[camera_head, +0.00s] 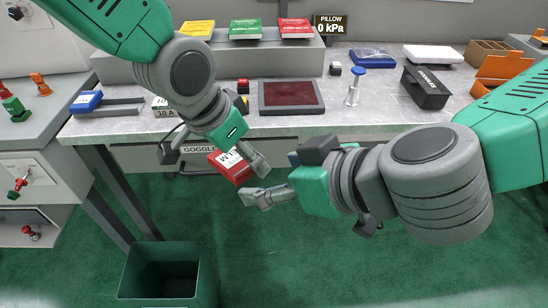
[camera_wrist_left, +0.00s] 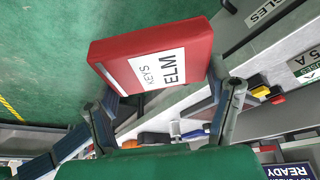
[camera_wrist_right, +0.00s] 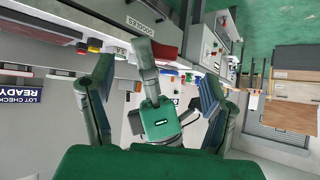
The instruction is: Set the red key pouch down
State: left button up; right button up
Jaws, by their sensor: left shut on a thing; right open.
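The red key pouch (camera_head: 233,166) has a white label; in the left wrist view the pouch (camera_wrist_left: 190,50) reads "KEYS ELM". My left gripper (camera_head: 250,160) is shut on it and holds it in front of the bench's front edge, above the green floor. In the left wrist view the left fingers (camera_wrist_left: 165,100) stand on either side of the pouch. My right gripper (camera_head: 268,190) is open and empty, close to the right of and below the pouch. In the right wrist view its fingers (camera_wrist_right: 150,100) are spread, with my left arm seen between them.
The grey workbench (camera_head: 375,110) holds a dark red-topped pad (camera_head: 290,96), a blue-topped stamp (camera_head: 354,86) and a black box (camera_head: 426,88). A shelf behind carries several coloured books (camera_head: 245,29). A green bin (camera_head: 165,273) stands on the floor at lower left.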

aim_at(234, 162)
pick_arm(q)
jog(key=shift+d, duration=0.15)
pick_arm(e)
jog(key=w+a+f, duration=0.1)
jog(key=w+a, duration=0.1)
jog(key=w+a+f, duration=0.1)
jog(key=a, duration=0.1)
jog(key=w+a+f, duration=0.1)
jog(key=w+a, duration=0.1)
jog(key=a, duration=0.1)
jog(key=shift+w+f, duration=0.2)
jog(key=shift+w, duration=0.15)
jog(key=shift+w+a+f, duration=0.4)
jog(key=shift+c, duration=0.4)
jog(key=c, duration=1.2)
pick_arm(q)
jog(key=o, duration=1.2)
pick_arm(e)
jog(key=shift+n, duration=0.3)
pick_arm(q)
jog(key=shift+o, duration=0.2)
jog(key=shift+d, duration=0.1)
jog(key=shift+r, duration=0.1)
